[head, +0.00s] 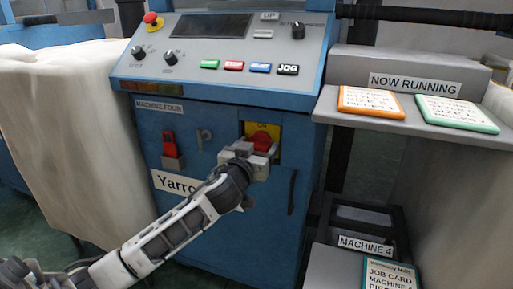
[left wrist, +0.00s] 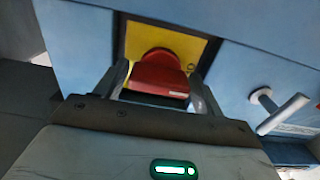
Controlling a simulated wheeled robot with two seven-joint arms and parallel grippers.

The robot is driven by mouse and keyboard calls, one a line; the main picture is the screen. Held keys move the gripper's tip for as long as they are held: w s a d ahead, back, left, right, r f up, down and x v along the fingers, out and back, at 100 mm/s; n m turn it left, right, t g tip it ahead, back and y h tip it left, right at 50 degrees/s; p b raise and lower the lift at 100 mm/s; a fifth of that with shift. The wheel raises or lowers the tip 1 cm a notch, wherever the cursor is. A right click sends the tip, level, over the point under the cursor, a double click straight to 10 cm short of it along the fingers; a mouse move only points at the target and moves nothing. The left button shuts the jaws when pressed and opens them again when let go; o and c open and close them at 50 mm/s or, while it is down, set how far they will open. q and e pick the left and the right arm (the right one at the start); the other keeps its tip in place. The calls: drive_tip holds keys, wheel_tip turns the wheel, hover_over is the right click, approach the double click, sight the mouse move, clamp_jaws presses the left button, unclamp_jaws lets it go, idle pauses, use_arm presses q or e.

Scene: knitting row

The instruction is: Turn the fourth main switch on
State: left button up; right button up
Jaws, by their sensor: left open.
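The main switch of machine four is a red rotary handle (head: 262,141) on a yellow plate (head: 275,130), on the front of the blue cabinet (head: 225,225). In the left wrist view the red handle (left wrist: 158,73) stands out from the yellow plate (left wrist: 190,46). My left gripper (head: 257,154) is at the switch; in the left wrist view its two fingers (left wrist: 157,88) are open on either side of the handle. I cannot tell whether they touch it. The gripper hides part of the switch in the head view. My right gripper is not in view.
A second red lever (head: 169,145) and a grey handle (head: 204,138) sit left of the switch; the grey handle also shows in the left wrist view (left wrist: 282,112). A control panel (head: 225,65) is above. A shelf (head: 335,108) with cards juts out at right.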

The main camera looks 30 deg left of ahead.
use_arm(q)
drive_tip(key=shift+c, duration=0.3)
drive_tip(key=c, duration=0.6)
drive_tip(key=shift+c, duration=0.2)
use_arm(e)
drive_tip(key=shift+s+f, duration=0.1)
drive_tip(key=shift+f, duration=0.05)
